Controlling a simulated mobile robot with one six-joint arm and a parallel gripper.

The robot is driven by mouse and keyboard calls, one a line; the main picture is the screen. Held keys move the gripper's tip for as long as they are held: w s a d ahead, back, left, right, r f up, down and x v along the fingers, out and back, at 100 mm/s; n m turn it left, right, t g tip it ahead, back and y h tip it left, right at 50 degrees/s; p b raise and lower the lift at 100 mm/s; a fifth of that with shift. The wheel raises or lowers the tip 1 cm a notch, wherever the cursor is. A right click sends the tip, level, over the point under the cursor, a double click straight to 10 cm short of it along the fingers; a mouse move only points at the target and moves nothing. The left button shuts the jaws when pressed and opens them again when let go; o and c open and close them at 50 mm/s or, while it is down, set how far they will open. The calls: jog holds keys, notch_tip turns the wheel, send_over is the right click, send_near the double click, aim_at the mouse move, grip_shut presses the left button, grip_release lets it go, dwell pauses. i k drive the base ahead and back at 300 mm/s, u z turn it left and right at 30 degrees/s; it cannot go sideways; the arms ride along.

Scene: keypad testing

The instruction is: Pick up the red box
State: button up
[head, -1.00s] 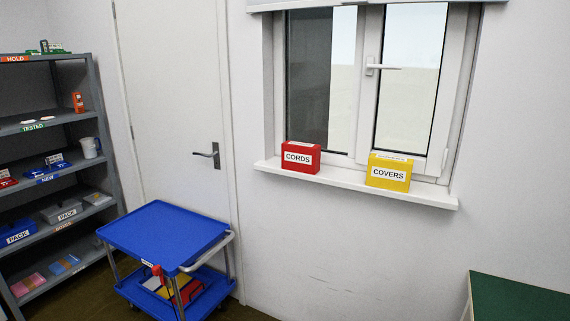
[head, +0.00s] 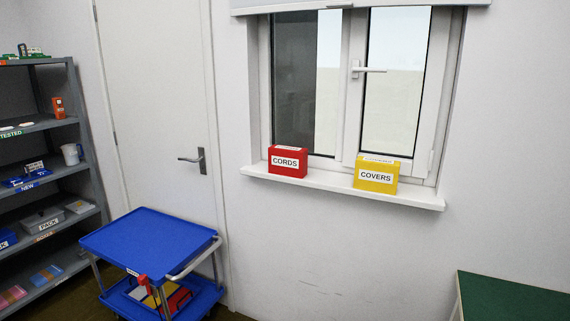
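The red box (head: 288,161), labelled CORDS, stands upright on the left part of the white window sill (head: 320,184). A yellow box (head: 376,174), labelled COVERS, stands on the same sill to its right, with a gap between them. My gripper is not in view.
A blue two-tier cart (head: 150,238) stands below and left of the sill, with red and yellow items on its lower shelf. Grey shelving (head: 85,135) holds several items at the far left. A green-topped table (head: 512,297) is at the lower right. The wall below the sill is clear.

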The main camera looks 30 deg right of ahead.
aim_at(286, 160)
jog(key=i, duration=0.9)
jog(key=u, duration=0.1)
jog(key=k, duration=0.95)
jog(key=z, duration=0.2)
jog(key=i, duration=0.6)
jog(key=u, duration=0.1)
